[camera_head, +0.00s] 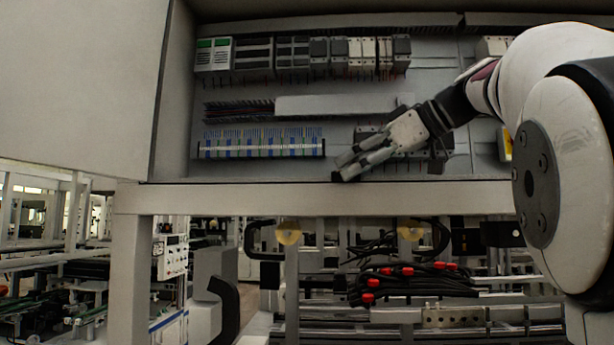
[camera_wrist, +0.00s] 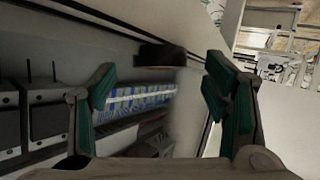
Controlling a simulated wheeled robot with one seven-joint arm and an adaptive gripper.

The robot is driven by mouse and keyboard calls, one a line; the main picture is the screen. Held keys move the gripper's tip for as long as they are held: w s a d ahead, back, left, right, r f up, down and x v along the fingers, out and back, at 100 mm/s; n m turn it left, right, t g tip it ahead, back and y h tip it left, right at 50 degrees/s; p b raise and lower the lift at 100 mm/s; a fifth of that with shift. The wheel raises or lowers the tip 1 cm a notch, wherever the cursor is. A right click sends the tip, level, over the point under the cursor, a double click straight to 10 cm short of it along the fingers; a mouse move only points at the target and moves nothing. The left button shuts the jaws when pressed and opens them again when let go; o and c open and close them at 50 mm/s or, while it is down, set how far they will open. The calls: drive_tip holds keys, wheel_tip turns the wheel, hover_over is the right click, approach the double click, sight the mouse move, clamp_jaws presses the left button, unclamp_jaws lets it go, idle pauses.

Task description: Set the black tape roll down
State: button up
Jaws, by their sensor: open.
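My gripper (camera_head: 343,168) is in front of the open cabinet, low and near its bottom sill, pointing down and left. In the wrist view my gripper (camera_wrist: 160,76) is open, with its two green-padded fingers wide apart and nothing clasped between them. A dark, short round thing, apparently the black tape roll (camera_wrist: 160,54), lies just beyond the fingertips, beside the cabinet's pale edge. It looks apart from both fingers, though contact with the surface under it is hard to tell.
The cabinet holds a blue-and-white terminal strip (camera_head: 262,144), a grey wire duct (camera_head: 335,105) and a row of modules (camera_head: 292,52). Its bottom sill (camera_head: 230,197) runs across the front. Below are yellow rolls (camera_head: 288,233) and black cables with red connectors (camera_head: 410,278).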

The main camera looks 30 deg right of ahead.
sight(353, 182)
drive_tip(key=shift+x, duration=1.15)
drive_tip(key=c, duration=1.3)
drive_tip(key=shift+c, duration=0.2)
drive_tip(key=shift+r, duration=0.15)
wheel_tip(353, 182, up, 10)
drive_tip(key=p, duration=0.2)
drive_tip(key=shift+p, duration=0.35)
